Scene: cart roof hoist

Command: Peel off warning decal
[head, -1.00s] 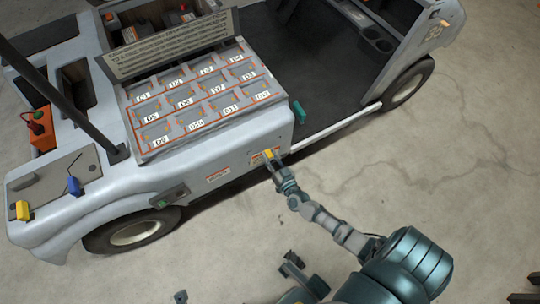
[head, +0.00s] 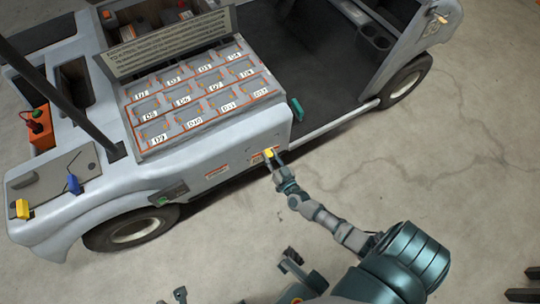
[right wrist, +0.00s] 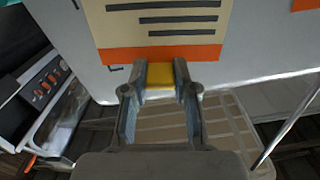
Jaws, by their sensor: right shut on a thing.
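The warning decal (head: 260,156) is on the cart's pale side panel, below the front right corner of the labelled compartments. In the right wrist view the decal (right wrist: 158,28) is cream with dark text lines and an orange lower band. It looks flat; I cannot tell whether any edge is lifted. A yellow tab (right wrist: 160,76) is at its lower edge. My right gripper (head: 272,158) is shut on this tab, with a finger (right wrist: 160,82) on each side of it.
Another orange-edged label (head: 217,172) is to the left on the same panel. Above is a grid of labelled compartments (head: 205,90) with an upright text plate (head: 170,45). A teal handle (head: 297,109) stands at the cart's corner. The concrete floor (head: 430,180) to the right is clear.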

